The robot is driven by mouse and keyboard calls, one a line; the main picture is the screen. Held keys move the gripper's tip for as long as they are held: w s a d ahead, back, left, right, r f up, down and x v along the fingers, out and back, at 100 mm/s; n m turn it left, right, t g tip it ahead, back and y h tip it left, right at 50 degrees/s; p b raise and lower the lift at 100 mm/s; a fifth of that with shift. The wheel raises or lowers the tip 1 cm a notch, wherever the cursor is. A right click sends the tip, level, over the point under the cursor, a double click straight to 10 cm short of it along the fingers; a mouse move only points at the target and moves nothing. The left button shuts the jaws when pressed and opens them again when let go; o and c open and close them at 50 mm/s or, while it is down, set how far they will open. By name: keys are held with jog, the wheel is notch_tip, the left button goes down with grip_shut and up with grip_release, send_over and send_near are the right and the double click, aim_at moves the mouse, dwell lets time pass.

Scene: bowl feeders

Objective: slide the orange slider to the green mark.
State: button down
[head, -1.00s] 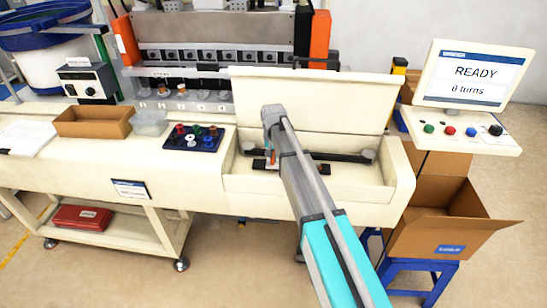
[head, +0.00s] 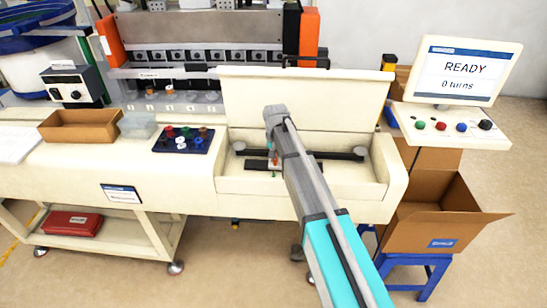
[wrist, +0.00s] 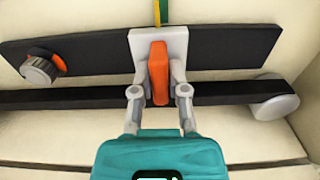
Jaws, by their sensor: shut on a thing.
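The orange slider (wrist: 159,72) stands upright in front of a white block (wrist: 143,45) on a dark plate in the wrist view. My gripper (wrist: 160,88) is shut on the slider, with one finger on each side. A narrow green strip (wrist: 157,12), with yellow beside it, shows just beyond the white block, in line with the slider. In the head view my gripper (head: 275,150) reaches into the open bay, and the arm hides most of the slider.
A dark bar (wrist: 220,95) with a grey round end (wrist: 275,107) runs across the bay. A silver-and-orange knob (wrist: 40,68) is at the left end of the dark plate. The raised cream lid (head: 340,95) stands behind. The screen (head: 460,70) reads READY, 0 turns.

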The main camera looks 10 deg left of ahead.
jog(key=c, duration=0.6)
grip_release()
jog(key=shift+a, duration=0.15)
jog(key=shift+c, duration=0.2)
jog(key=shift+r, duration=0.15)
